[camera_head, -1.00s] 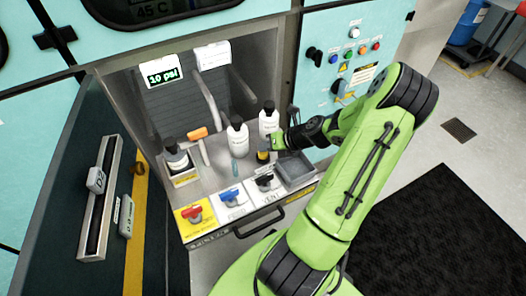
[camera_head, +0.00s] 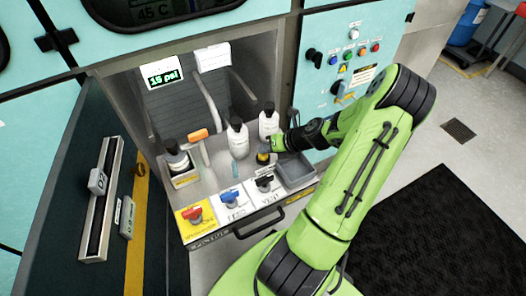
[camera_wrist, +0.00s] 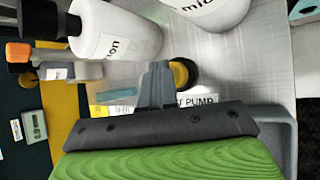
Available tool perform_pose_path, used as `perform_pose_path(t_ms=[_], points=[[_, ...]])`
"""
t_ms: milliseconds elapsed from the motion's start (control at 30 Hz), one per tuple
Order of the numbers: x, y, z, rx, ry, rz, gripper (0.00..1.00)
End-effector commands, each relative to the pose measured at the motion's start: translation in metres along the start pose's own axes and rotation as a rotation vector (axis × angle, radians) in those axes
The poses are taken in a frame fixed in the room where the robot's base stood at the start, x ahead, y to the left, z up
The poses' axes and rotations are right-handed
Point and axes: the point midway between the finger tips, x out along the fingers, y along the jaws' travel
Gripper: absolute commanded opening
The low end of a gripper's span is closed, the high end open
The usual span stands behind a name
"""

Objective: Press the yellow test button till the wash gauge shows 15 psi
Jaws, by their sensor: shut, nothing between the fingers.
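The yellow test button (camera_head: 263,157) sits on the grey shelf, in front of the white bottles. It also shows in the wrist view (camera_wrist: 182,74), partly behind my fingertips, beside a label ending in "PUMP". My gripper (camera_head: 273,146) is shut and empty, with its fingertips (camera_wrist: 157,72) at the button; I cannot tell whether they touch it. The wash gauge (camera_head: 163,77) at the back of the cabinet reads 15 psi in green digits.
White bottles (camera_head: 237,138) stand close behind the button. A grey tray (camera_head: 296,172) lies right of the button. An open dark door (camera_head: 75,170) stands at left.

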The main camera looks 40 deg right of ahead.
Motion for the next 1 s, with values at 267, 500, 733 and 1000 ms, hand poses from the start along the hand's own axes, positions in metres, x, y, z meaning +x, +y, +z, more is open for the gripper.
perform_pose_path(t_ms=[267, 500, 733, 1000], points=[[-0.011, 0.008, 0.008, 0.000, 0.001, -0.001, 0.00], [-0.011, 0.008, 0.008, 0.000, 0.000, -0.001, 0.00], [-0.018, 0.013, 0.013, 0.000, 0.000, 0.000, 0.00], [-0.035, 0.025, 0.025, 0.000, 0.001, -0.001, 0.00]])
